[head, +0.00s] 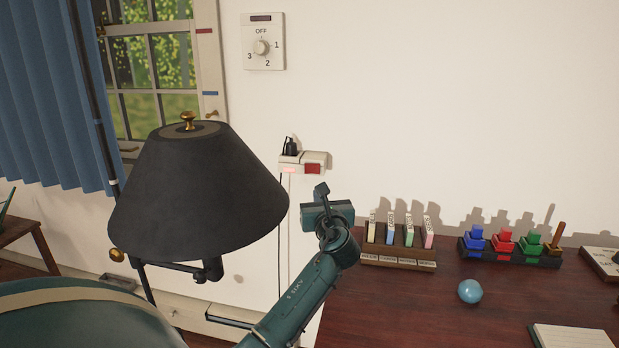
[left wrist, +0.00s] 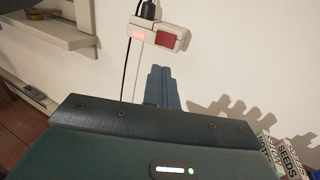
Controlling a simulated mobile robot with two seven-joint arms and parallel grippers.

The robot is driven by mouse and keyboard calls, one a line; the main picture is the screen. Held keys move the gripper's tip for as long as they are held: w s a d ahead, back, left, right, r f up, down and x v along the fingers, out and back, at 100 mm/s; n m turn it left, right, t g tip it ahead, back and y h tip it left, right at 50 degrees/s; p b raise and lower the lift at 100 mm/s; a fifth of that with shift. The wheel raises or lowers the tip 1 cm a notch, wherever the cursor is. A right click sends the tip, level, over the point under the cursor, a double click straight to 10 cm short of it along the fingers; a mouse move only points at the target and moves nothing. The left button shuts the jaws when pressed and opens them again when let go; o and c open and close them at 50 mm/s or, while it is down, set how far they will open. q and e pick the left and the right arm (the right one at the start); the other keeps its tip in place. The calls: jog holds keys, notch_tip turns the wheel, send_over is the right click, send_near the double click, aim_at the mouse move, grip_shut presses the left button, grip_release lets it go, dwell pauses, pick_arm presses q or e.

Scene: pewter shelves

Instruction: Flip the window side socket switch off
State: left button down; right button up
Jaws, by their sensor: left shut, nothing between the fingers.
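The wall socket (head: 302,163) is a pale block on the wall right of the window, with a red rocker switch (head: 313,168) at its right end and a small lit red patch at its left. A black plug (head: 290,146) sits in its top. My left gripper (head: 321,189) is shut and empty, below and slightly right of the socket, apart from it. In the left wrist view the closed fingers (left wrist: 161,72) point up toward the socket (left wrist: 155,33) and its red switch (left wrist: 166,39), with a gap between. My right gripper is not in view.
A large dark lampshade (head: 198,185) stands left of my arm. The desk (head: 400,300) holds a seed packet rack (head: 398,258), a rack of coloured blocks (head: 510,248) and a blue ball (head: 469,291). A dial (head: 262,47) is on the wall above. A cord hangs below the socket.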

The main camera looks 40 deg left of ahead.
pick_arm(q)
jog(key=b, duration=0.3)
send_near(308, 169)
jog(key=x, duration=0.5)
jog(key=shift+w+a+f, duration=0.1)
jog(key=shift+f, duration=0.1)
jog(key=shift+w+a, duration=0.25)
jog(key=shift+a, duration=0.05)
jog(key=shift+w+a+b, duration=0.2)
jog(key=shift+a+b, duration=0.1)
jog(key=shift+w+r, duration=0.1)
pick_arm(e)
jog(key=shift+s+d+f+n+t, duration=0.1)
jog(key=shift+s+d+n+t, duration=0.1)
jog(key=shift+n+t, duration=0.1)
